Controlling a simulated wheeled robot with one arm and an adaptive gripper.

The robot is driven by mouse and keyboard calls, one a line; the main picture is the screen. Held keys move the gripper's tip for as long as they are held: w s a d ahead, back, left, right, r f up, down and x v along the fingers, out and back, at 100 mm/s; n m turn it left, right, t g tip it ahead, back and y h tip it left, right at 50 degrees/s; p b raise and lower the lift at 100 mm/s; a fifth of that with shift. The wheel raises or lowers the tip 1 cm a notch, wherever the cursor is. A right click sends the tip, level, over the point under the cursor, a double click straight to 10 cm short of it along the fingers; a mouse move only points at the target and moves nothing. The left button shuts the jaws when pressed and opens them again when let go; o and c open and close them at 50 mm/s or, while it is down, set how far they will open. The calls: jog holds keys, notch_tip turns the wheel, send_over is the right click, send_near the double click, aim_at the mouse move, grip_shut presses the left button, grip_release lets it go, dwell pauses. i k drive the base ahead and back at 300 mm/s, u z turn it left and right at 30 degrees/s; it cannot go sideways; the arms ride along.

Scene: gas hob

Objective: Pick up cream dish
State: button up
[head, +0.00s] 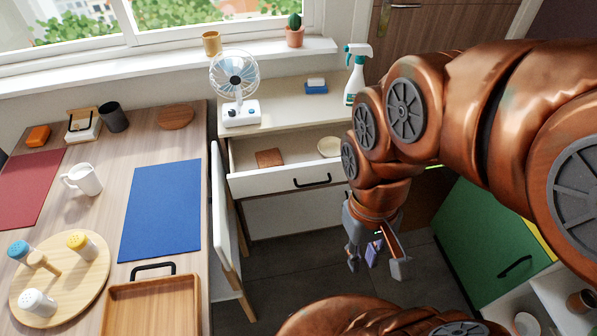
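A round cream dish (330,147) lies in the open white drawer (270,184), at its right end. The dish's right edge is close to my arm in the picture. My gripper (376,265) points down in front of the drawer unit, to the right of and lower in the picture than the dish. Its fingers are spread apart with nothing held between them. It is clear of the drawer and the dish.
A brown square item (269,158) lies in the drawer's left part. A fan (237,84), a sponge (316,87) and a spray bottle (356,75) stand on top of the unit. A chair (228,215) stands left of the drawer. Floor (320,262) below is clear.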

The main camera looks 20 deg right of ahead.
aim_at(330, 147)
jog(key=z, duration=1.7)
jog(key=i, duration=1.05)
jog(key=u, duration=4.35)
